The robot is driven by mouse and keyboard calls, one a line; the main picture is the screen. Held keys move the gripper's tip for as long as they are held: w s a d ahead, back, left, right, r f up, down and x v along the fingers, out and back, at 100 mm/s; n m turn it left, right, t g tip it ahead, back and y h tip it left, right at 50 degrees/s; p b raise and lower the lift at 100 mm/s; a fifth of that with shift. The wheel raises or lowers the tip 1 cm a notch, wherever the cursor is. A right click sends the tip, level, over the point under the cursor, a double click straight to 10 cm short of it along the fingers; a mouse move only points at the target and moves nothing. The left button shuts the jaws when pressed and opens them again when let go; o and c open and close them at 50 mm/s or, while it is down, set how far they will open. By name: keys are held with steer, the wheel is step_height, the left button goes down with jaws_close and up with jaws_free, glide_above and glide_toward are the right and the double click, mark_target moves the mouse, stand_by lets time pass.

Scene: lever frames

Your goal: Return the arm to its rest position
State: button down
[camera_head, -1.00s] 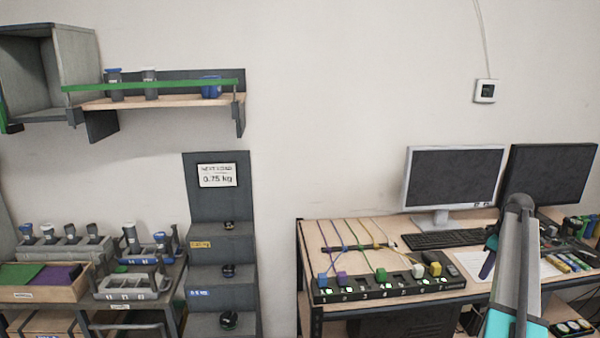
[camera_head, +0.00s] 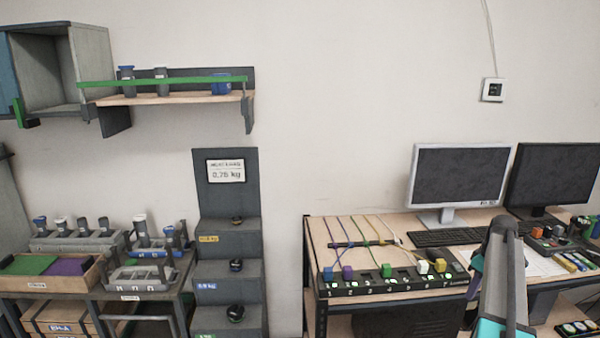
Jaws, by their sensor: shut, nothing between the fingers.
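My arm (camera_head: 503,275) rises from the bottom edge at the lower right, a grey link with a teal part low down. It stands in front of the desk. A small dark part with a purple edge shows just left of the link and looks like my gripper (camera_head: 477,266). It is shut and holds nothing. The link hides most of it, and its fingertips are not clear.
The desk (camera_head: 316,232) carries a numbered strip (camera_head: 375,285) with coloured plugs on cords, a keyboard (camera_head: 446,237) and two monitors (camera_head: 458,176). A stepped stand (camera_head: 228,265), a rack table (camera_head: 150,296) and a wall shelf (camera_head: 170,99) are at left. Bare floor-side wall separates stand and desk.

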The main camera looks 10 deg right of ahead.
steer(key=s+a+f+m+g+b, duration=0.15)
steer(key=s+a+f, duration=0.25)
steer(key=a+f, duration=1.15)
steer(key=s+a+f+m+g+b, duration=0.15)
steer(key=s+a+f, duration=0.25)
steer(key=a+f, duration=1.2)
steer(key=s+a+f+g+b, duration=0.1)
steer(key=s+a+f, duration=0.5)
steer(key=s, duration=0.3)
steer(key=s+a+f+m+g+b, duration=0.1)
steer(key=s+a+f+b, duration=0.1)
steer(key=s+a+f, duration=0.4)
steer(key=s+a+f+g+h+b, duration=0.1)
steer(key=s+a+f, duration=0.5)
steer(key=s, duration=0.7)
steer(key=shift+s+m+g+b, duration=0.2)
steer(key=shift+m+g+b, duration=0.1)
steer(key=shift+g+b, duration=0.1)
